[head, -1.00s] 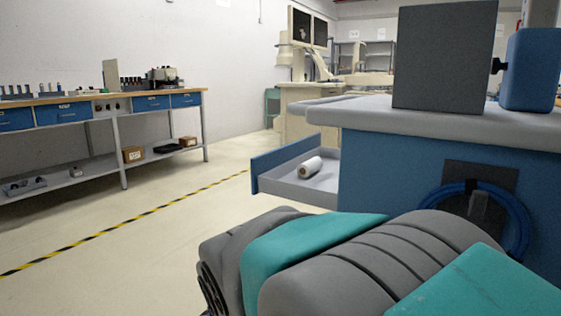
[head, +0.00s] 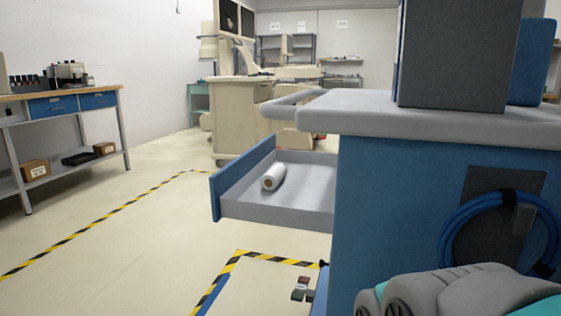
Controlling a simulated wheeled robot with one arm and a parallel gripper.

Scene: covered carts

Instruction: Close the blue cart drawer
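The blue cart (head: 400,215) stands at the right, with a grey top (head: 430,112). Its drawer (head: 278,213) is pulled out to the left, showing a blue front panel (head: 243,178) and a light grey tray. A white roll (head: 273,177) lies inside the drawer. Part of my grey and teal arm shows at the lower right, in front of the cart's side. My gripper is not in view.
A grey box (head: 455,55) stands on the cart top, and a coiled blue cable (head: 450,235) hangs on its side. Yellow-black tape (head: 110,220) marks the open floor. A workbench (head: 62,95) is at the left and a beige cart (head: 237,120) behind.

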